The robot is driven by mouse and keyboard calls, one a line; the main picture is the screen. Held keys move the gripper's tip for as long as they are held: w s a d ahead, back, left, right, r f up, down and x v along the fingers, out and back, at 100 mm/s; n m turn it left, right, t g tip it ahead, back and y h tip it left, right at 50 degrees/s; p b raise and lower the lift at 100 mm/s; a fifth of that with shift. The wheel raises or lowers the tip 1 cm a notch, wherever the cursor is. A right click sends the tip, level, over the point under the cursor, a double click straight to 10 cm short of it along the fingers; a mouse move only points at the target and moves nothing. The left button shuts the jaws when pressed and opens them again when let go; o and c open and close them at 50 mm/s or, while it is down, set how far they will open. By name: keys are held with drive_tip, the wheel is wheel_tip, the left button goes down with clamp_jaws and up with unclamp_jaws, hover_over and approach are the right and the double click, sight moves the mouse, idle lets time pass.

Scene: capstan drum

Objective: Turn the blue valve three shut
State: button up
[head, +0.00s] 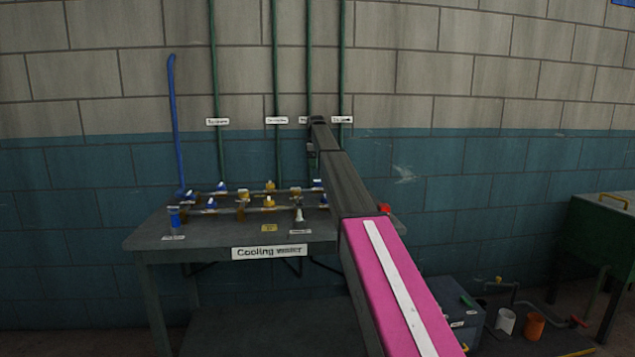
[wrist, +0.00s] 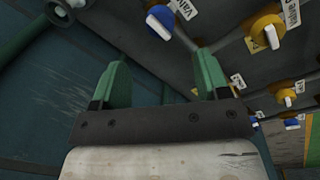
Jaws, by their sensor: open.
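Several blue valves sit on the pipe rows on the bench; in the head view one blue valve (head: 221,187) is at the left and another blue valve (head: 317,183) is beside my arm. Their numbers are too small to read, so I cannot tell which is valve three. In the wrist view a blue valve with a white handle (wrist: 160,21) is at the top, beyond and between my fingers, with its label cut off. My gripper (wrist: 163,75) is open with nothing between its green fingers. My arm hides the gripper in the head view.
A yellow valve (wrist: 267,33) is right of the blue one in the wrist view. The grey bench (head: 290,262) carries a "Cooling water" sign (head: 269,252). Green pipes (head: 277,80) run up the wall behind. A red thing (head: 384,209) is at the bench's right end.

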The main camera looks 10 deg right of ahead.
sight(318, 183)
drive_tip(key=f, duration=0.9)
drive_tip(key=shift+w+d, duration=0.2)
drive_tip(key=shift+w, duration=0.05)
drive_tip(key=c, duration=0.9)
